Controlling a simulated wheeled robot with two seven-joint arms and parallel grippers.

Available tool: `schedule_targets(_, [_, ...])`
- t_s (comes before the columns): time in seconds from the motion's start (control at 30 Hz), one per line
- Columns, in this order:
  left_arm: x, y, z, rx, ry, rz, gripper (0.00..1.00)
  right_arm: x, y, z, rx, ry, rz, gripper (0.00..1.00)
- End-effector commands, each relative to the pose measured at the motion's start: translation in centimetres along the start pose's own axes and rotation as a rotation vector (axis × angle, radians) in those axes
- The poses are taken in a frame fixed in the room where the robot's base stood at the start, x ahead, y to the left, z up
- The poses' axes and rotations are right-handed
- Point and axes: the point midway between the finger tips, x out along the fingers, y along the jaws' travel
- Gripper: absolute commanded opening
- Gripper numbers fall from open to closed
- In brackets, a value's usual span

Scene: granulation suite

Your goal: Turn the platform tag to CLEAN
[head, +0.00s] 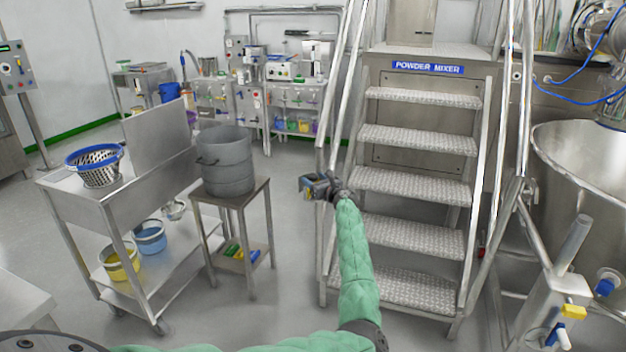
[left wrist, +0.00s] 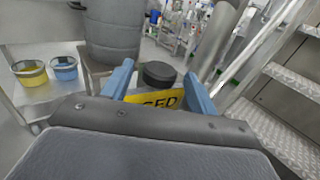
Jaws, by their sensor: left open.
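The platform tag (left wrist: 160,100) shows in the left wrist view as a yellow plate with black letters ending in what looks like "ED". Its left part and lower edge are hidden by my gripper. A dark round knob (left wrist: 158,74) stands just beyond it. My left gripper (head: 311,187) is open beside the left handrail of the steps in the head view. In the left wrist view its two blue fingers (left wrist: 158,82) stand on either side of the tag and knob; I cannot tell whether they touch. My right gripper is not in view.
The mixer steps (head: 415,185) and their metal rails stand right of my gripper. A small table (head: 256,190) with a grey drum (head: 227,165) stands to the left, beside a steel trolley (head: 150,195). A large steel vessel (head: 580,180) is at the right. Floor between table and steps is clear.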

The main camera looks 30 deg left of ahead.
Motion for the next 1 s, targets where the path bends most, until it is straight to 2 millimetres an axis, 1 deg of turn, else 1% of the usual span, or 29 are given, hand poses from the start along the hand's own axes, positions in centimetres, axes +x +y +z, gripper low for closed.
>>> schedule_targets(0.03, [-0.9,-0.1,-0.2,-0.002,0.001,-0.001,0.59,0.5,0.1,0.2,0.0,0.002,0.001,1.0])
schedule_targets(0.2, [-3.4,0.0,-0.1,-0.002,0.0,0.0,0.59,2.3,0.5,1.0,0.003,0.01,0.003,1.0])
schedule_targets(0.3, [-4.6,-0.1,-0.2,-0.001,0.001,-0.001,0.59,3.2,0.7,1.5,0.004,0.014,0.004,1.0])
schedule_targets(0.43, [-5.6,-0.1,-0.1,-0.001,0.0,-0.001,0.59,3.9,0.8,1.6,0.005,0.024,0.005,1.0])
schedule_targets(0.6, [-6.0,-0.1,0.0,-0.002,0.0,0.0,0.59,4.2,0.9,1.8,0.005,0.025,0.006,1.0])
schedule_targets(0.87, [-5.9,0.0,0.2,0.0,-0.003,0.0,0.59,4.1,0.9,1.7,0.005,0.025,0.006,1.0])
schedule_targets(0.97, [-5.3,0.0,1.4,0.017,-0.03,-0.002,0.59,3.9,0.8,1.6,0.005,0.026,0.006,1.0])
schedule_targets(1.0, [-4.8,0.0,2.5,0.031,-0.053,-0.004,0.59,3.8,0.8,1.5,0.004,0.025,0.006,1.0])
